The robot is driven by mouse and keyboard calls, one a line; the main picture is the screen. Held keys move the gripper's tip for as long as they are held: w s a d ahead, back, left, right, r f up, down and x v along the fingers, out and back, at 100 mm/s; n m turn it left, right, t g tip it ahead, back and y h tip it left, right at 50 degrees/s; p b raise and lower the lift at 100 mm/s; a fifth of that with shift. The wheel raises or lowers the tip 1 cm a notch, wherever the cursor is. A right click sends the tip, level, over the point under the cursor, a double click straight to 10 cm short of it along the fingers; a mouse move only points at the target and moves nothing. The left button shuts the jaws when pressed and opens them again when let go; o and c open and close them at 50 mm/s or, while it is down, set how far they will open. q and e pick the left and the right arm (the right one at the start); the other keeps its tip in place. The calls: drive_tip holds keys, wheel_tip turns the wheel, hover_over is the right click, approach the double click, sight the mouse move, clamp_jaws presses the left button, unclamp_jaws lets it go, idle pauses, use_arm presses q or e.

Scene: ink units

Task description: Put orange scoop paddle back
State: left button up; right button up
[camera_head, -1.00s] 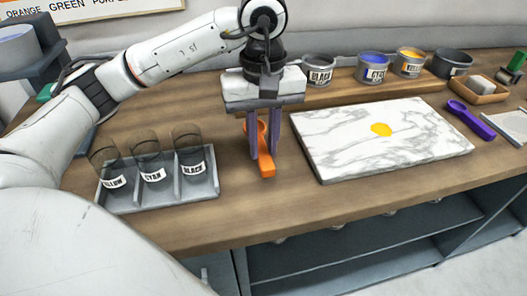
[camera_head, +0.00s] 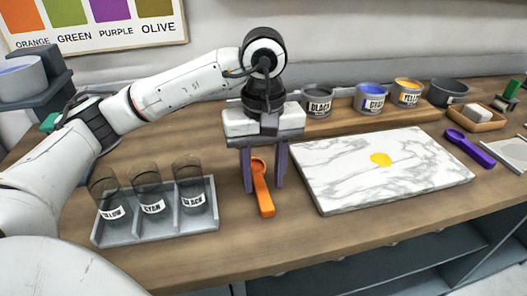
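The orange scoop paddle (camera_head: 264,191) lies on the wooden table between the grey holder and the marble slab. Its round end points away from me and its handle end points toward me. My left gripper (camera_head: 264,189) hangs over it, pointing down. Its two purple-grey fingers are spread apart, one on each side of the scoop, with visible gaps. The fingertips are close to the table; I cannot tell whether they touch it. My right gripper is not in view.
A grey holder (camera_head: 160,228) with labelled glasses stands at left. The marble slab (camera_head: 340,160) with a yellow blob (camera_head: 381,159) is at right. A purple scoop (camera_head: 470,147) lies beyond it. Labelled cans, including the cyan can (camera_head: 370,98), stand along the back. The table front is clear.

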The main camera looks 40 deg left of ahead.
sight(264, 193)
use_arm(q)
wheel_tip(264, 193, up, 10)
drive_tip(key=p, duration=0.1)
drive_tip(key=shift+p, duration=0.35)
